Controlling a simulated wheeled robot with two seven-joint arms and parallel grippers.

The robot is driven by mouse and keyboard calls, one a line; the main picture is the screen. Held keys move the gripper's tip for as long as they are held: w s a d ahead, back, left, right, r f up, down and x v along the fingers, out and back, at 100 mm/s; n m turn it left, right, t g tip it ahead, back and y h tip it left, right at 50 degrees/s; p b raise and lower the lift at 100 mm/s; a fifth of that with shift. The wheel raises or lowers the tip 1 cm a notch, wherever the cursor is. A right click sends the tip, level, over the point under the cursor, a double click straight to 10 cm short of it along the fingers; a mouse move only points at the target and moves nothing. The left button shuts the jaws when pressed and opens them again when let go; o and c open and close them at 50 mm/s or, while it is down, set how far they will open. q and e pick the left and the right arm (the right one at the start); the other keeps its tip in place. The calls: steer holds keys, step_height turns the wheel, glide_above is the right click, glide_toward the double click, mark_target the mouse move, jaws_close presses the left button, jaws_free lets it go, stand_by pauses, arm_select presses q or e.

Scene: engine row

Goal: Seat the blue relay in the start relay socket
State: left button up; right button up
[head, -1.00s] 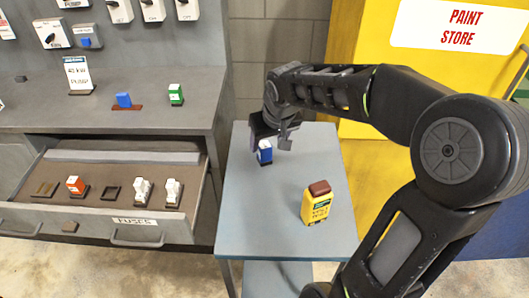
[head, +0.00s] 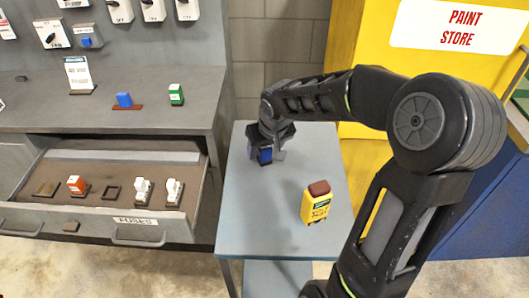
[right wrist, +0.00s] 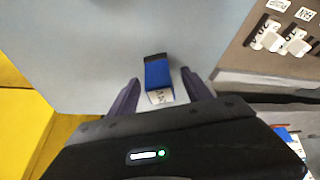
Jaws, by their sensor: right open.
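A blue relay (head: 265,156) with a dark end and a white label stands on the grey-blue side table. It also shows in the right wrist view (right wrist: 158,75). My right gripper (head: 270,146) is open over it; in the right wrist view its two fingers (right wrist: 160,86) lie on either side of the relay, with gaps to it. I cannot tell which place is the start relay socket; the labels are too small to read. My left gripper is not in view.
A yellow device with a brown top (head: 317,203) stands on the side table (head: 290,240). An open drawer marked FUSES (head: 85,210) holds red and white fuses and an empty dark frame (head: 111,193). A yellow cabinet stands behind.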

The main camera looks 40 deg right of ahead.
steer(key=shift+c, duration=0.6)
jaws_close()
